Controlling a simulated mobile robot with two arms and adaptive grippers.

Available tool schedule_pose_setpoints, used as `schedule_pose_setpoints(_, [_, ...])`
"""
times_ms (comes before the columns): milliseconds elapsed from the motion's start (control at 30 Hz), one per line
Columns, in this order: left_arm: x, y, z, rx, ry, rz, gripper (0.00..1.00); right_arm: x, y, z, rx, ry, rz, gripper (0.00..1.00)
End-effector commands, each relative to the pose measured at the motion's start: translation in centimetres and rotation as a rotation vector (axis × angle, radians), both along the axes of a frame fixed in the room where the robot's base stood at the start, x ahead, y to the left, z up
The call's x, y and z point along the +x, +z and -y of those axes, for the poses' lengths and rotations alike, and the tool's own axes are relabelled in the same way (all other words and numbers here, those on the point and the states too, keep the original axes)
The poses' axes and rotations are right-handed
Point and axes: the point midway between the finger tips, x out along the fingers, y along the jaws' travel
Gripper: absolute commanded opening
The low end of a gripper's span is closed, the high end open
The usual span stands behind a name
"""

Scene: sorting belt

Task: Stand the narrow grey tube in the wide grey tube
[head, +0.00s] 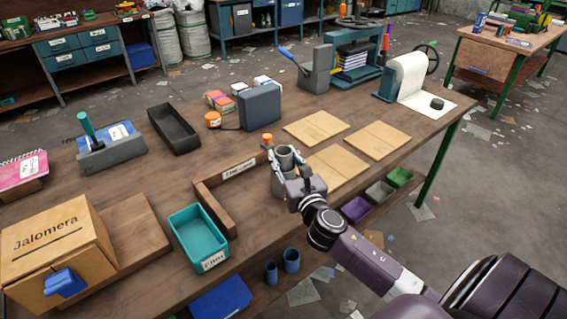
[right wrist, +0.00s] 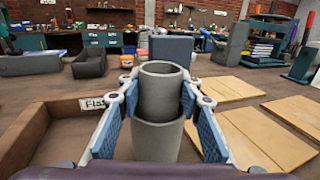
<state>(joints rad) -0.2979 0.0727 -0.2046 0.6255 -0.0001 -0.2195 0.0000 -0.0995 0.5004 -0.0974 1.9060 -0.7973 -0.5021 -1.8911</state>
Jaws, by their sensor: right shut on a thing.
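My right gripper (head: 285,158) is shut on the narrow grey tube (right wrist: 162,92), with a fingertip on either side near its top. The narrow tube is upright, its open end up; it also shows in the head view (head: 284,152). The wide grey tube (right wrist: 158,142) is upright below it and nearer the wrist camera. The wide tube's near rim hides the narrow tube's lower end. The two overlap and look lined up, but I cannot tell how deep the narrow one sits. My left gripper is not in view.
A wooden corner fence (head: 222,208) and a teal tray (head: 200,238) lie left of the tubes. Flat wooden boards (head: 378,140) lie to the right. A blue-grey box (head: 260,107) stands behind. Small bins (head: 356,209) sit below the table's front edge.

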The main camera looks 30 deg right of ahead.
Motion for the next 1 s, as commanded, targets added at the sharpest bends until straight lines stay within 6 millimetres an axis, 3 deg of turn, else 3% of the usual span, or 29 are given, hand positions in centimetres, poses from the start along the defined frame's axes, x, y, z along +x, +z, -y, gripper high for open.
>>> schedule_pose_setpoints(100, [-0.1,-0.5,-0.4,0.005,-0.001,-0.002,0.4,0.0,-1.1,0.0,0.001,0.0,-0.001,0.17])
schedule_pose_setpoints(600, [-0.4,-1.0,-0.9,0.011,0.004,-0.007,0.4,0.0,-1.8,0.0,0.0,0.001,0.0,0.17])
schedule_pose_setpoints(633, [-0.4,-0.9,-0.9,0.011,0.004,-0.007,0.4,0.0,-1.7,0.0,0.0,0.002,0.001,0.35])
schedule_pose_setpoints(767, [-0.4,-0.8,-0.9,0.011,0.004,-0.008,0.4,0.0,-1.7,-0.1,0.0,0.001,0.0,0.49])
schedule_pose_setpoints(1000, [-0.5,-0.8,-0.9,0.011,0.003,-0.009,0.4,0.0,-1.7,0.0,0.0,0.001,0.0,0.5])
